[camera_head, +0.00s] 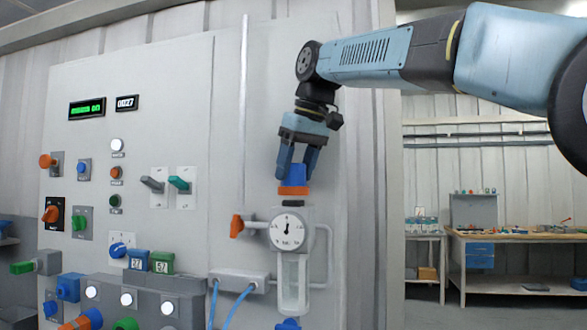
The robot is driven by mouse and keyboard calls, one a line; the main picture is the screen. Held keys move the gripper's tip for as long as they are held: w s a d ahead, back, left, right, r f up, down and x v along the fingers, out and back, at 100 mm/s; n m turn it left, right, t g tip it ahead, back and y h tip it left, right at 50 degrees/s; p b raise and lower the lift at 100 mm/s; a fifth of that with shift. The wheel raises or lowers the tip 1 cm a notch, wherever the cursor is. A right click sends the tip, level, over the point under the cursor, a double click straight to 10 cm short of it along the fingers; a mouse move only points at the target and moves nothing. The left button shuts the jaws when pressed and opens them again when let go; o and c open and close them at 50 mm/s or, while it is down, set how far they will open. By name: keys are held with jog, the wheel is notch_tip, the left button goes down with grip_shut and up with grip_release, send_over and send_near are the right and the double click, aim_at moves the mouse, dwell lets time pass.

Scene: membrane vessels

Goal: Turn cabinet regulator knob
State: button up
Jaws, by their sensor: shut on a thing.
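The regulator knob (294,178) is blue with an orange ring at its base. It sits upright on top of the cabinet's regulator (291,230), which has a round white dial with a black needle pointing up. My gripper (296,171) points down from above, with its two blue fingers on either side of the knob. It is shut on the knob, and the fingers partly cover the knob's sides. A clear cylindrical bowl (292,284) hangs below the dial.
An orange-handled valve (237,226) sticks out left of the dial. The cabinet panel (150,110) carries displays, buttons and several switches further left. A grey block with blue hoses (239,280) is below left. A workbench (515,240) stands in the background right.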

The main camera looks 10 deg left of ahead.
aim_at(305, 186)
dwell(0.4)
jog(key=o, duration=1)
jog(key=shift+d, duration=0.1)
jog(key=shift+r, duration=0.1)
jog(key=shift+d+r, duration=0.1)
jog(key=shift+r, duration=0.1)
jog(key=v, duration=0.5)
jog(key=shift+r, duration=0.2)
jog(key=shift+v, duration=0.95)
jog(key=shift+s, duration=0.1)
